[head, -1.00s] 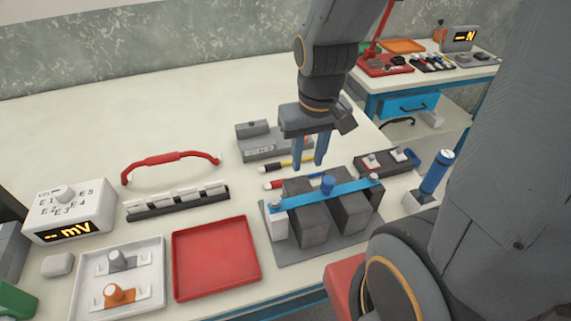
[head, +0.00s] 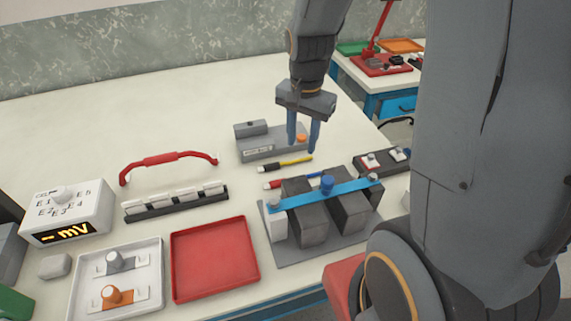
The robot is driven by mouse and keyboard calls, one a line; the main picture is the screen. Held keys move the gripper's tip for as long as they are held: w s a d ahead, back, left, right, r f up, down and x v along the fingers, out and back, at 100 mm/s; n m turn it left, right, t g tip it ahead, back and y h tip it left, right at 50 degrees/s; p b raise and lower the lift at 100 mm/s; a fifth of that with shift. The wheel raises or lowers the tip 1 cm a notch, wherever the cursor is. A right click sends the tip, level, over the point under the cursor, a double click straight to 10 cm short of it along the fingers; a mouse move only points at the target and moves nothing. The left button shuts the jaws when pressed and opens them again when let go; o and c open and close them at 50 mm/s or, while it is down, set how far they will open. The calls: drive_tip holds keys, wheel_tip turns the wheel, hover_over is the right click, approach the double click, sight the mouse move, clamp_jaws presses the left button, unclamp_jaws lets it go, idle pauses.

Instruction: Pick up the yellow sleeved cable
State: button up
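The yellow sleeved cable (head: 295,161) lies on the pale table, between the grey box and the dark block assembly.
The grey box (head: 257,150) stands behind. A red tray (head: 214,296) lies front left. The table's back left is clear.

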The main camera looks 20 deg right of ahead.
sight(302, 158)
drive_tip(key=w+d+f+m, duration=0.1)
drive_tip(key=w+m, duration=0.1)
drive_tip(key=w+d+f+m, duration=0.1)
drive_tip(key=w+f+m, duration=0.1)
drive_tip(key=m, duration=0.1)
drive_tip(key=w+f+m, duration=0.1)
drive_tip(key=w+m, duration=0.1)
drive_tip(key=m, duration=0.1)
drive_tip(key=shift+w+d+f+g, duration=0.3)
drive_tip(key=shift+w+d+f, duration=0.05)
drive_tip(key=shift+w+d, duration=0.05)
drive_tip(key=shift+f, duration=0.2)
drive_tip(key=shift+w+d+f+p, duration=0.15)
drive_tip(key=shift+f+p, duration=0.5)
drive_tip(key=shift+f, duration=1.25)
drive_tip(key=shift+w+d+f+p, duration=0.15)
drive_tip(key=shift+f+p, duration=0.45)
drive_tip(key=shift+f, duration=1.25)
drive_tip(key=shift+s, duration=0.1)
clamp_jaws()
